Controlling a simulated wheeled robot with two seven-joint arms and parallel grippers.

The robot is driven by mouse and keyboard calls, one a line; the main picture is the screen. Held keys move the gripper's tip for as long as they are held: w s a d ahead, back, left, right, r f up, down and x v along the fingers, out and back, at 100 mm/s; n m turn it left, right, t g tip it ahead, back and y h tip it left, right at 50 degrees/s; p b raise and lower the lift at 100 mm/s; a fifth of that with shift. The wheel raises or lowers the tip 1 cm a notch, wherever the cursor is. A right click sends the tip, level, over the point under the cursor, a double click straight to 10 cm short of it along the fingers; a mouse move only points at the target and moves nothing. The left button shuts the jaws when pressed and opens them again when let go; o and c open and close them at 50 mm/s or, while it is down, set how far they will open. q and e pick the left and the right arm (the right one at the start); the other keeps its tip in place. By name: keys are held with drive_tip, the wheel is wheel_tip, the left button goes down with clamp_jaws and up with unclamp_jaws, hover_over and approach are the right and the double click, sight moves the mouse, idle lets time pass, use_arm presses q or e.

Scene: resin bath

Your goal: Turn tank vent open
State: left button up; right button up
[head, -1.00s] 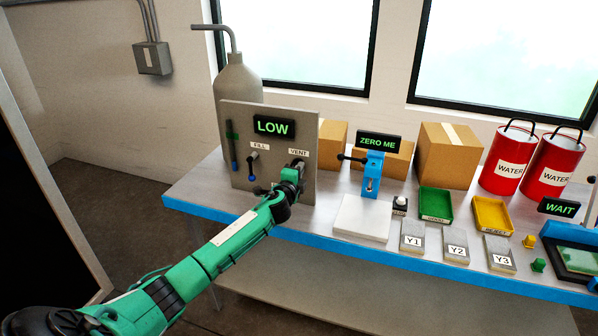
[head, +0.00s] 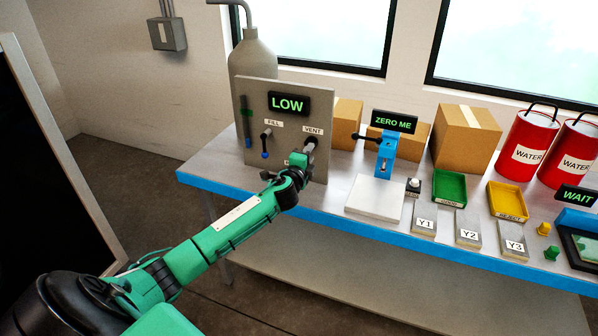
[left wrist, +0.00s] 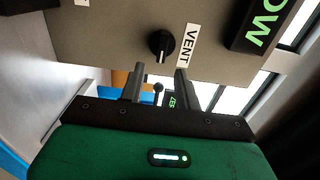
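The grey tank panel (head: 250,110) stands upright at the left end of the table and bears a display (head: 288,103) reading LOW. Its vent knob (head: 310,144) sits under the VENT label at the panel's right side. In the left wrist view the vent knob (left wrist: 161,44) is black with a pale lever, just beyond the fingertips. My left gripper (head: 299,160) is at the panel, just below and left of the knob. In the left wrist view its two fingers (left wrist: 157,80) are apart with nothing held between them. My right gripper is in neither view.
The fill lever (head: 265,143) and a gauge (head: 246,120) are left of the vent. A grey tank (head: 254,55) stands behind the panel. A blue clamp stand (head: 386,150) and white plate (head: 374,198) are to the right, with trays, blocks and red water buckets farther along.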

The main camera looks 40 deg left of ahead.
use_arm(q)
drive_tip(key=b+v, duration=0.1)
drive_tip(key=v, duration=0.9)
